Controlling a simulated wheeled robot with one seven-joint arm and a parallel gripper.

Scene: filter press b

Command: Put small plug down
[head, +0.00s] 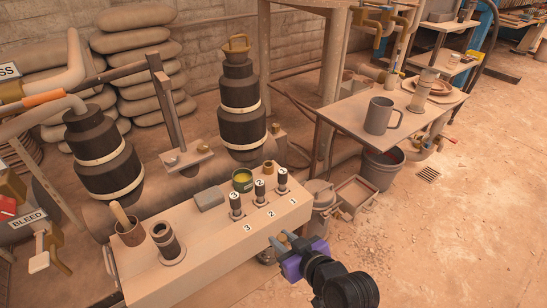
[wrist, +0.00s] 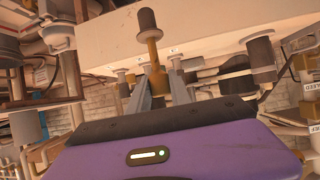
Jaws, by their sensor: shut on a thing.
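The plug points away from my purple gripper body. The bench (head: 215,264) lies behind it, and I cannot tell whether the plug touches it.
A side table (head: 345,118) with a mug (head: 379,115) is at right.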

